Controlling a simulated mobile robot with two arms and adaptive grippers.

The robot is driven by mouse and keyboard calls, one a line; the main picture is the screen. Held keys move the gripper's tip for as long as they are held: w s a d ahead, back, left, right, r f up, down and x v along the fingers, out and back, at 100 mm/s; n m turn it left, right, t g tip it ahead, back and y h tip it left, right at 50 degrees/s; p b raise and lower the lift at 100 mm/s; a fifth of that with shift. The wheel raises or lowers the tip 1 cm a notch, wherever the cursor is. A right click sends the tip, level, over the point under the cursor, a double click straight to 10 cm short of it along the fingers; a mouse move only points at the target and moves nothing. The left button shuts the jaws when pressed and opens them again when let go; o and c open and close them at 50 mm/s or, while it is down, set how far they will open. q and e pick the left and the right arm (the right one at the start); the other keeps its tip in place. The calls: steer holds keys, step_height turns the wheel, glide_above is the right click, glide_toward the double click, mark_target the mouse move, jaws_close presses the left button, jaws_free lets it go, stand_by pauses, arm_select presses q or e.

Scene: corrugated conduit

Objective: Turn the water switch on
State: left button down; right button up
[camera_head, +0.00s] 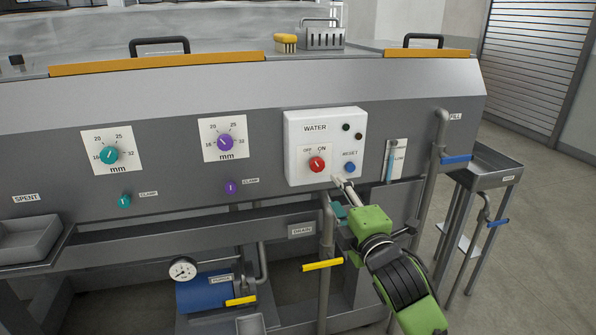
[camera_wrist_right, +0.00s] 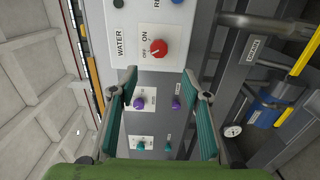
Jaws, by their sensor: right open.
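The water switch is a red round knob (camera_head: 317,164) on a small white plate marked OFF and ON. It sits on the white WATER box (camera_head: 297,143) on the machine's front. I cannot tell for sure which mark the knob points to. My right gripper (camera_head: 342,196) is in front of the panel, below and to the right of the knob, apart from it. In the right wrist view the red knob (camera_wrist_right: 159,47) shows beyond the spread teal fingers (camera_wrist_right: 160,88), with nothing between them. My left gripper is not in view.
A blue RESET button (camera_head: 350,168) and two dark lamps share the box. A teal dial (camera_head: 109,155) and a purple dial (camera_head: 225,143) are to the left. The FILL pipe (camera_head: 433,160) with a blue handle (camera_head: 456,159) stands close on the right.

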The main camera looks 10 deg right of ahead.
mark_target(318, 167)
steer(key=w, duration=0.9)
steer(key=w+p, duration=0.1)
steer(key=w, duration=0.4)
steer(key=shift+a+r, duration=0.1)
steer(key=shift+a, duration=0.15)
steer(key=shift+s, duration=0.1)
steer(key=c, duration=1.1)
